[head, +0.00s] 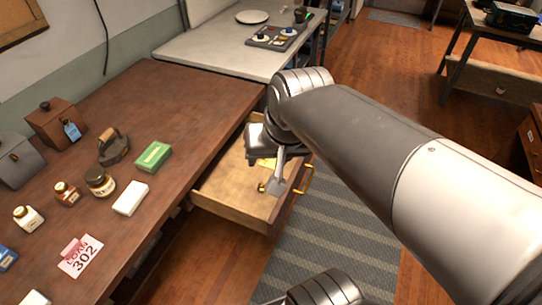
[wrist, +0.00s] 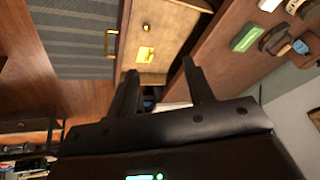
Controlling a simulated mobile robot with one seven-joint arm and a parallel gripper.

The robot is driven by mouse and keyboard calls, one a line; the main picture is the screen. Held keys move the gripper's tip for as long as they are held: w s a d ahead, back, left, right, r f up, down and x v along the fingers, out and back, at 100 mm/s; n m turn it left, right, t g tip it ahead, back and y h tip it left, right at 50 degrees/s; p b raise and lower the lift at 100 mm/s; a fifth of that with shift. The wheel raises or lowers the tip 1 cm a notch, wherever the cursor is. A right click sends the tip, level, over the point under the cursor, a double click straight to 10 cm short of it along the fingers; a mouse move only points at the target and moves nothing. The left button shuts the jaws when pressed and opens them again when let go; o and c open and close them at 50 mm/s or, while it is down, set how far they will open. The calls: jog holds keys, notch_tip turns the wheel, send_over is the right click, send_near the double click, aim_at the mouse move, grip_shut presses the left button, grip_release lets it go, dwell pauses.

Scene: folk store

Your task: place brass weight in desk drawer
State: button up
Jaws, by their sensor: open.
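The desk drawer (head: 233,208) is pulled out from the brown desk, with a brass handle (head: 309,180) on its front. A small brass piece, which looks like the brass weight (head: 262,187), lies on the drawer floor; it also shows in the wrist view (wrist: 146,27). A flat yellow piece (wrist: 146,53) lies near it in the drawer. My gripper (head: 275,180) is over the drawer, pointing down. In the wrist view its two fingers (wrist: 159,70) are apart with nothing between them. My gripper hides part of the drawer in the head view.
On the desk (head: 190,100) stand a flat iron (head: 113,147), a green box (head: 153,157), a white box (head: 131,198), several jars and a wooden box (head: 55,125). A pale table (head: 220,50) adjoins the desk. A grey rug (head: 335,240) covers the floor beside the drawer.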

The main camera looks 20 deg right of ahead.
jog(key=s+n, duration=0.1)
jog(key=s+n+t, duration=0.1)
jog(key=s, duration=0.1)
jog(key=shift+r+h, duration=0.35)
jog(key=shift+h, duration=0.05)
